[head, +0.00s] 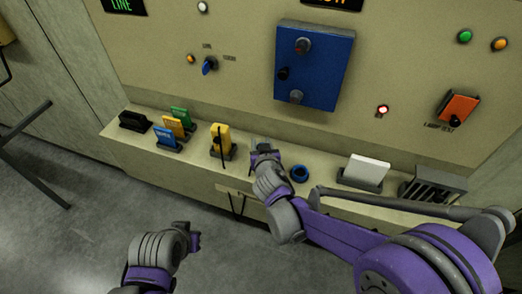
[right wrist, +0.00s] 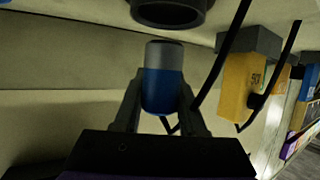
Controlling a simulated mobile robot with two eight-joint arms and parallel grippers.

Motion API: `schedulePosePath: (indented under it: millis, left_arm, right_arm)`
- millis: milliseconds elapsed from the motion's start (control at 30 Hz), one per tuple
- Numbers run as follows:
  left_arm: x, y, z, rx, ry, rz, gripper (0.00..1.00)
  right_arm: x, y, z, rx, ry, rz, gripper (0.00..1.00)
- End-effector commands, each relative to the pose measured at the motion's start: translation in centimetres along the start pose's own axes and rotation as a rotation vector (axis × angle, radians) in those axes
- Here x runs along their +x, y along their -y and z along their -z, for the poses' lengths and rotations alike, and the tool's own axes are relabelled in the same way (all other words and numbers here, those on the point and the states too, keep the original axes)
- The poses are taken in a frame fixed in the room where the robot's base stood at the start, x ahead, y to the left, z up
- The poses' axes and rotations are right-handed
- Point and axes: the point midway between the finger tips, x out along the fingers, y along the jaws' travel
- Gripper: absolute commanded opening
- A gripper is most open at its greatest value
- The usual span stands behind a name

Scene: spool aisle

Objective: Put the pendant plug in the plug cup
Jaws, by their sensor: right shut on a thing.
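My right gripper (head: 265,152) is at the ledge, shut on the pendant plug (right wrist: 163,85), a blue cylinder with a grey end. In the right wrist view the plug sits between the two fingers, its grey end pointing to a dark round opening (right wrist: 170,12), apart from it. In the head view the gripper hides the plug.
A yellow pendant (head: 220,139) with a black cable stands left of the gripper; it shows in the right wrist view (right wrist: 246,85). Coloured blocks stand further left. A white block (head: 367,169) and a slotted grey box (head: 432,187) stand right. A blue panel (head: 314,68) is above.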

Motion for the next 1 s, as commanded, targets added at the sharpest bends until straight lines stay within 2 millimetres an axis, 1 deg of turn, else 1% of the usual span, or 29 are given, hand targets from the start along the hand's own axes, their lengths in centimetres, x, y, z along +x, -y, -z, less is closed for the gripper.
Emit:
schedulePosePath:
  millis: [100, 200, 433, 567, 600, 667, 700, 767, 1000]
  left_arm:
    - [0.3, 0.0, -0.4, 0.000, 0.003, 0.000, 0.00]
    - [0.5, 0.0, -0.6, 0.000, 0.005, 0.000, 0.00]
    - [0.5, 0.0, -0.5, 0.000, 0.005, 0.000, 0.00]
    - [0.7, 0.0, -0.8, 0.000, 0.007, 0.000, 0.00]
    - [0.7, 0.0, -0.8, 0.000, 0.007, 0.000, 0.00]
    - [0.7, 0.0, -0.7, 0.000, 0.007, 0.000, 0.00]
    - [0.7, 0.0, -0.7, 0.000, 0.007, 0.000, 0.00]
    - [0.6, 0.0, -0.7, 0.000, 0.006, 0.000, 0.00]
    - [0.6, 0.0, -0.7, 0.000, 0.006, 0.000, 0.00]
  right_arm:
    - [0.7, 0.0, -1.7, 0.000, 0.001, 0.000, 0.00]
    - [1.2, 0.0, -2.8, 0.000, 0.001, 0.000, 0.00]
    - [1.2, 0.0, -2.8, 0.000, 0.000, 0.000, 0.00]
    - [1.3, 0.0, -3.2, 0.000, 0.001, 0.000, 0.00]
    - [1.3, 0.0, -3.2, 0.000, 0.001, 0.000, 0.42]
    - [1.3, 0.0, -3.1, 0.000, 0.000, 0.000, 0.53]
    - [1.3, 0.0, -3.1, 0.000, 0.000, 0.000, 0.60]
    - [1.3, 0.0, -3.1, 0.000, 0.000, 0.000, 0.70]
    - [1.3, 0.0, -3.1, 0.000, 0.000, 0.000, 0.70]
